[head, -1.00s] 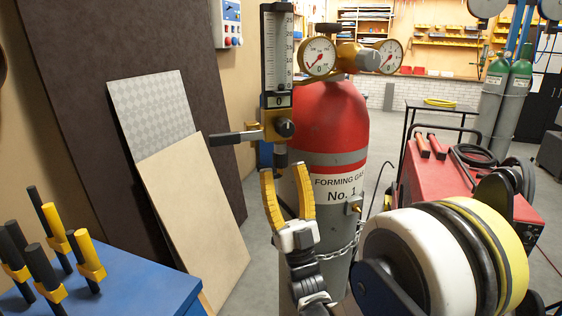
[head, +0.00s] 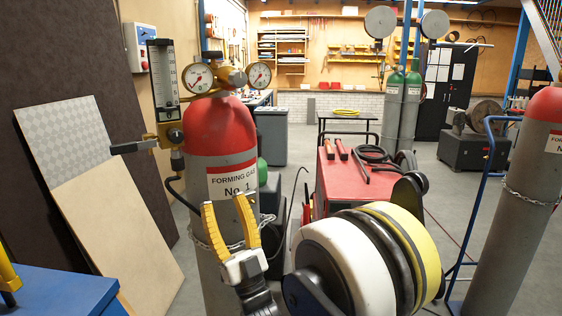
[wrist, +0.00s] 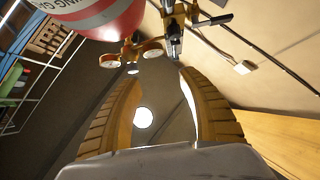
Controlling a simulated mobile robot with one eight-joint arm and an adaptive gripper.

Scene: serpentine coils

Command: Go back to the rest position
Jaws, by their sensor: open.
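My gripper (head: 230,222) shows in the head view with its two yellow fingers apart and nothing between them. It points upward in front of the grey and red forming gas cylinder No. 1 (head: 232,182). In the wrist view my open fingers (wrist: 160,100) frame empty space, and the cylinder's red shoulder (wrist: 112,22) is at the upper left. The flowmeter and regulator (head: 165,95) on the cylinder top stand above and left of my gripper, apart from it. They also show in the wrist view (wrist: 172,30).
Reels with white and yellow rims (head: 340,262) sit close right of my gripper. A red welding machine (head: 345,180) stands behind them. A blue bench (head: 60,292) is at lower left, with leaning panels (head: 120,230) behind. Another cylinder (head: 515,200) stands right. Open floor lies beyond.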

